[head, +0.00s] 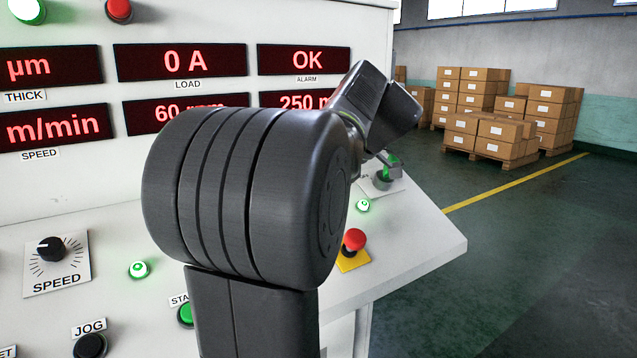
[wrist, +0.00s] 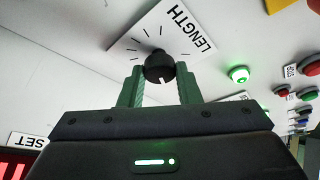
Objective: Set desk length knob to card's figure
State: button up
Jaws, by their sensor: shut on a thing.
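The black length knob (wrist: 158,66) sits on a white plate marked LENGTH (wrist: 187,30) with tick lines around it. In the wrist view my gripper (wrist: 159,76) has its green fingers on either side of the knob, shut on it. A short white pointer line shows on the knob's side nearest the camera. In the head view my gripper (head: 389,166) is at the desk's right end, over the plate (head: 370,187); the knob is hard to make out there. A display reads 250 m (head: 303,102), partly hidden by my arm. I see no card.
A red mushroom button (head: 354,240) on a yellow base and a lit green button (head: 363,206) are close by on the desk. A SPEED knob (head: 50,249) is at left. Boxes on pallets (head: 492,131) stand behind, with open floor at right.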

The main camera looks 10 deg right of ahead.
jog(key=shift+n+g, duration=0.7)
jog(key=shift+n, duration=0.8)
jog(key=o, duration=1)
jog(key=shift+d, duration=0.1)
jog(key=shift+c, duration=0.2)
jog(key=shift+r, duration=0.1)
jog(key=p+v, duration=0.3)
jog(key=v, duration=1)
jog(key=shift+d+r, duration=0.2)
jog(key=shift+d, duration=0.05)
jog(key=shift+a+f, duration=0.1)
